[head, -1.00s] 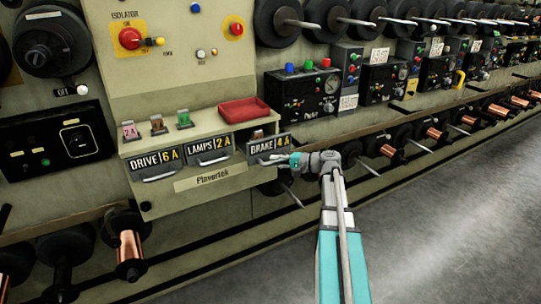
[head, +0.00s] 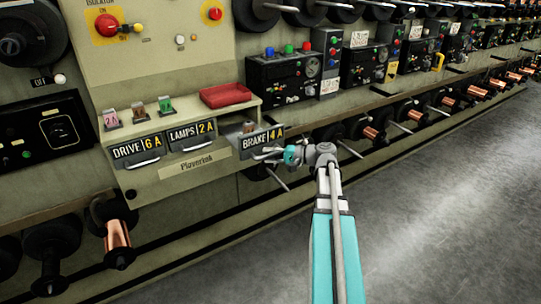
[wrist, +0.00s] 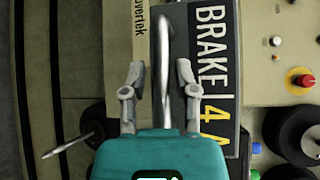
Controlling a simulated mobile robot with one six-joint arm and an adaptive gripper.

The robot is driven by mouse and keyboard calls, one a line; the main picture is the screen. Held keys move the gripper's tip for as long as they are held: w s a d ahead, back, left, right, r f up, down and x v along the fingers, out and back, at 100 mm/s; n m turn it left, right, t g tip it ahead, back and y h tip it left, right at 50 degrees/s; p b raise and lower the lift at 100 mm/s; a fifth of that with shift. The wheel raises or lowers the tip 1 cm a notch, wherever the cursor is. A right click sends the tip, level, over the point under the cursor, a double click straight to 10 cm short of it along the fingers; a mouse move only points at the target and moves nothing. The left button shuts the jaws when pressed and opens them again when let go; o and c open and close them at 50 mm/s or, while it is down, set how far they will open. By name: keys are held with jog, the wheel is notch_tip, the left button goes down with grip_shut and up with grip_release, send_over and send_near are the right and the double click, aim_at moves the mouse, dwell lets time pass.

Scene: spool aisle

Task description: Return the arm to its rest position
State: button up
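My gripper (head: 268,153) is at the front of the drawer labelled BRAKE 4 A (head: 262,138). In the wrist view my gripper (wrist: 159,68) has its two fingers apart, one on each side of the drawer's metal handle (wrist: 163,35), with gaps visible between the fingers and the handle. The BRAKE drawer stands pulled out from the cabinet, and a small brownish item (head: 248,127) shows in it. My arm reaches up from the bottom of the head view.
The DRIVE drawer (head: 137,148) and LAMPS drawer (head: 192,133) are shut to the left. A red tray (head: 225,95) and several small fuses sit on the shelf above. Rods and copper spools (head: 370,134) stick out at right. Open floor (head: 430,220) lies at lower right.

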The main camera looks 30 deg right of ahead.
jog(key=shift+o, duration=0.4)
